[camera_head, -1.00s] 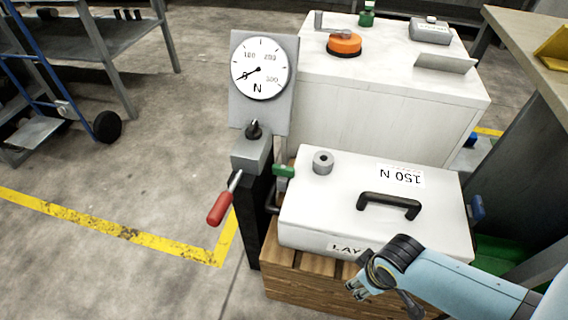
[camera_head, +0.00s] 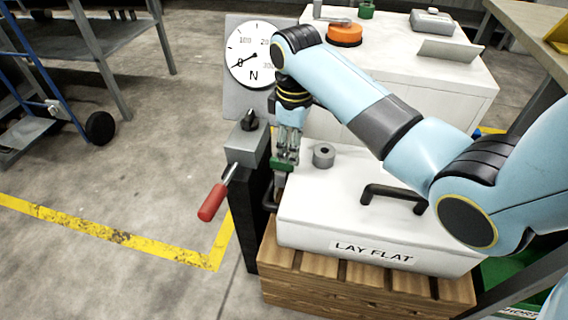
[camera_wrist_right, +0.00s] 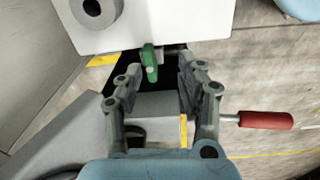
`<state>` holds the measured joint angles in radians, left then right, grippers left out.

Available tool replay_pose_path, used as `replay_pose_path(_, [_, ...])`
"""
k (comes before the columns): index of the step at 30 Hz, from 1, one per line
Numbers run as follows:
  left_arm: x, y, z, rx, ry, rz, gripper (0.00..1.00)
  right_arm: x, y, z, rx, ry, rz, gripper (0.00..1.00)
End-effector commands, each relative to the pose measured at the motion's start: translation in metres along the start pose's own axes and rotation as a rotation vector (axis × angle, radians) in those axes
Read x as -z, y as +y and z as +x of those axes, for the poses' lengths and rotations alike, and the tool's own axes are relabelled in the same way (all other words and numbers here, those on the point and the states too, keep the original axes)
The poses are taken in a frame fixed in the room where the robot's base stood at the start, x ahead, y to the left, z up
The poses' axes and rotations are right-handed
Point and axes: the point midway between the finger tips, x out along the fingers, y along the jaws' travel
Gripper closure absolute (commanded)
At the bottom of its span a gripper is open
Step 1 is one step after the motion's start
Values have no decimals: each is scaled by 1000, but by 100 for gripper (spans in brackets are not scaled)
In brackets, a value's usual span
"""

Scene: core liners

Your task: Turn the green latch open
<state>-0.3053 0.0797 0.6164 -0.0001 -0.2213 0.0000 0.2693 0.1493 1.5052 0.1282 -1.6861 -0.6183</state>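The green latch (camera_wrist_right: 150,63) sits at the edge of the white case (camera_head: 330,228), on the side facing the gauge stand. In the right wrist view it stands between the tips of my right gripper (camera_wrist_right: 160,70), nearer the left finger. The fingers are open and spread apart, and I cannot tell whether either one touches the latch. In the head view my right gripper (camera_head: 283,172) points down over the latch and hides most of it. My left gripper is not in view.
A gauge (camera_head: 254,55) stands beside the case, with a red-handled lever (camera_head: 213,202) at its left. A grey round knob (camera_head: 323,155) and a black handle (camera_head: 395,193) are on the case lid. The case rests on a wooden pallet (camera_head: 350,285). A white cabinet (camera_head: 450,95) is behind.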

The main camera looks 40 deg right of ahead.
Motion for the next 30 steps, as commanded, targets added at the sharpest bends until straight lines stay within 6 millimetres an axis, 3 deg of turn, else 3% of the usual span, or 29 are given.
replay_pose_path(3, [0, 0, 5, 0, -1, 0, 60, 21, 17, -21, 23, -8, -70, 62])
replay_pose_path(7, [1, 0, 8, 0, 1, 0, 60, 26, 21, -24, 36, -14, -101, 62])
replay_pose_path(21, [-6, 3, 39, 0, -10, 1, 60, 25, 17, 62, 37, -15, -101, 62])
replay_pose_path(30, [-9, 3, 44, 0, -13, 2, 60, 25, 17, 78, 34, -13, -101, 62])
